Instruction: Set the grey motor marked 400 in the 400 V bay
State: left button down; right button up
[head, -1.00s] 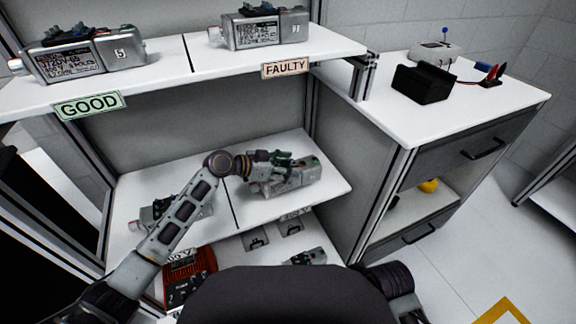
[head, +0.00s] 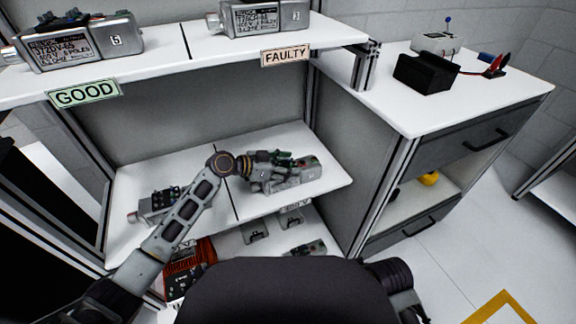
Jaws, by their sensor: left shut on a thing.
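A grey motor (head: 305,172) with green parts on top lies on the right half of the middle shelf (head: 330,183). My left gripper (head: 275,172) reaches in from the left and is shut on this motor, hiding its near-left part. I cannot read a 400 marking on it. My right gripper is out of the picture.
Another grey motor (head: 160,203) lies left of the shelf's dividing line. A red finned unit (head: 190,262) stands below. Motors sit on the upper shelf above the GOOD sign (head: 85,93) and FAULTY sign (head: 286,55). A white-topped cabinet (head: 440,110) stands right.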

aim_at(290, 166)
pick_arm(q)
jog(key=shift+r, duration=0.15)
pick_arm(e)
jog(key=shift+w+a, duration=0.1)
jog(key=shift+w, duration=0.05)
pick_arm(q)
jog(key=shift+c, duration=1.8)
grip_release()
jog(key=shift+f, duration=0.2)
jog(key=shift+r, duration=0.1)
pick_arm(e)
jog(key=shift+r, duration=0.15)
pick_arm(q)
jog(key=shift+s+a+r, duration=0.2)
jog(key=shift+a, duration=0.25)
jog(key=p+v, duration=0.1)
jog(key=v, duration=0.8)
jog(key=shift+s+a+p, duration=0.1)
jog(key=shift+a+p, duration=0.1)
jog(key=shift+p, duration=0.2)
jog(key=shift+s+a+r, duration=0.25)
jog(key=shift+a+r, duration=0.05)
jog(key=shift+a, duration=0.25)
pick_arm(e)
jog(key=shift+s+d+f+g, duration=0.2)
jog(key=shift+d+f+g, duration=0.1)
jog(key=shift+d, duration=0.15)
